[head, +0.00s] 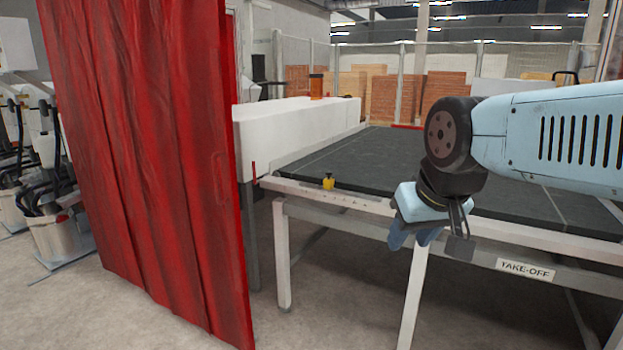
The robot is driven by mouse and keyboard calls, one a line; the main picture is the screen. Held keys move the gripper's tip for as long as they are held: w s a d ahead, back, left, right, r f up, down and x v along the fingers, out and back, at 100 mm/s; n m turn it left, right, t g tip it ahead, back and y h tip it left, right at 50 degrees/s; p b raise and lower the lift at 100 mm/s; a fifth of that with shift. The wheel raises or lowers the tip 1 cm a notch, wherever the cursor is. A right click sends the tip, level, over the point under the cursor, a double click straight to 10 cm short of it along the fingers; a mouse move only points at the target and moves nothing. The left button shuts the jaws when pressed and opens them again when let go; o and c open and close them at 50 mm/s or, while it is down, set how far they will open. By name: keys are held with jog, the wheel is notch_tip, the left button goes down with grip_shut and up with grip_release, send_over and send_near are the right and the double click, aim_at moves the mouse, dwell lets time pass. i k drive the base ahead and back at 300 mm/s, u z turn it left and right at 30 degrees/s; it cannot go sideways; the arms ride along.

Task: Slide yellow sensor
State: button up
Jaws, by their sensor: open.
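The yellow sensor (328,183) is a small yellow block with a dark top. It sits on the pale front rail (350,198) of the take-off table, near the rail's left end. My gripper (428,241) hangs in front of the table, to the right of the sensor and lower in the picture. Its jaws are open, with nothing seen between them, and it is apart from the sensor. My wrist and gripper cover part of the rail.
A red curtain (150,160) hangs at the left, close to the table's left end. The dark table top (360,160) is bare. A white machine housing (300,125) stands behind the sensor. A TAKE-OFF sign (524,270) is on the lower beam. Open floor lies in front.

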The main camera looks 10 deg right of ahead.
aim_at(328, 182)
jog(key=z, duration=0.2)
jog(key=i, duration=0.85)
jog(key=u, duration=0.1)
